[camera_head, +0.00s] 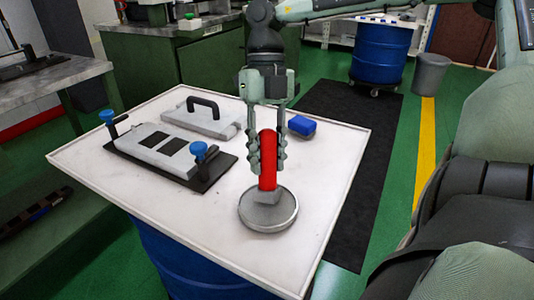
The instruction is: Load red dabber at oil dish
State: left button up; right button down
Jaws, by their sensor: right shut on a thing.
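The red dabber (268,158) stands upright with its lower end at the oil dish (267,217), a round grey metal dish near the table's front. My right gripper (268,160) points down from above and is shut on the dabber's red handle, one finger on each side. A grey block at the dabber's bottom end is over the dish; I cannot tell whether it touches the inside. My left gripper is not in view.
The white table (110,184) also holds a mould on a black base with blue knobs (168,150), a grey lid with a black handle (203,118) and a blue block (301,126). The table's front right is clear. A blue drum (378,55) stands behind.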

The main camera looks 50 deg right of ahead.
aim_at(267, 132)
jog(key=shift+f+b, duration=0.6)
jog(key=shift+b, duration=0.15)
dwell(2.0)
jog(key=shift+r+p, duration=1.6)
jog(key=shift+r, duration=1)
jog(key=shift+r+p, duration=0.4)
jog(key=shift+r, duration=0.55)
jog(key=shift+f+b, duration=2)
jog(key=shift+f, duration=1.55)
